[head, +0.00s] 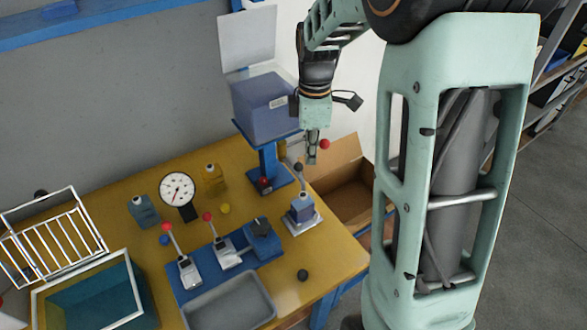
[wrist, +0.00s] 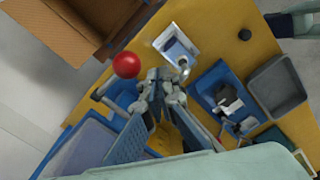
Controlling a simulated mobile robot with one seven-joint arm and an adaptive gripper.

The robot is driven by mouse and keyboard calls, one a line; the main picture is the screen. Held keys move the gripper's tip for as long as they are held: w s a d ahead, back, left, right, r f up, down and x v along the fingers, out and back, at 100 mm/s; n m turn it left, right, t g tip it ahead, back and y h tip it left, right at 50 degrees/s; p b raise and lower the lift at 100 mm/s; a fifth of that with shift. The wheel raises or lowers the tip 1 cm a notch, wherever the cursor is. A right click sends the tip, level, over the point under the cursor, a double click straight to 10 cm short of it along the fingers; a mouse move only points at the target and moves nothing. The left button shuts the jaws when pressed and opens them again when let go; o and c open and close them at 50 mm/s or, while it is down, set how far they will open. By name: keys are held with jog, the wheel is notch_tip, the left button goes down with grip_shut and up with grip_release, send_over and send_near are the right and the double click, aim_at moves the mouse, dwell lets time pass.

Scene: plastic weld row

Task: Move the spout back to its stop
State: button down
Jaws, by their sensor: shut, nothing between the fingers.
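A red ball knob (head: 325,144) shows just right of my gripper, beside the blue-grey hopper (head: 262,100) on its blue stand (head: 268,163). In the wrist view the red knob (wrist: 126,64) is large and close, up and left of the fingers, near a pale bar (wrist: 103,92). This looks like the spout and its handle, but its far end and its stop are hard to make out. My gripper (head: 311,157) points down beside the knob, shut and empty. In the wrist view the gripper (wrist: 165,82) appears apart from the knob.
A small dark-knobbed lever unit (head: 302,212) stands below my gripper. Red-knobbed levers (head: 184,270), a dial gauge (head: 177,188) and a grey tray (head: 232,303) are on the yellow table. An open cardboard box (head: 345,185) is behind the table's right edge.

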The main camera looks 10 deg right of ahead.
aim_at(301, 164)
jog(key=shift+f+b, duration=0.35)
jog(key=shift+f, duration=0.4)
jog(key=shift+a, duration=0.1)
jog(key=shift+s+a, duration=0.3)
jog(key=shift+a, duration=0.35)
jog(key=shift+s+a, duration=0.25)
jog(key=shift+a, duration=0.25)
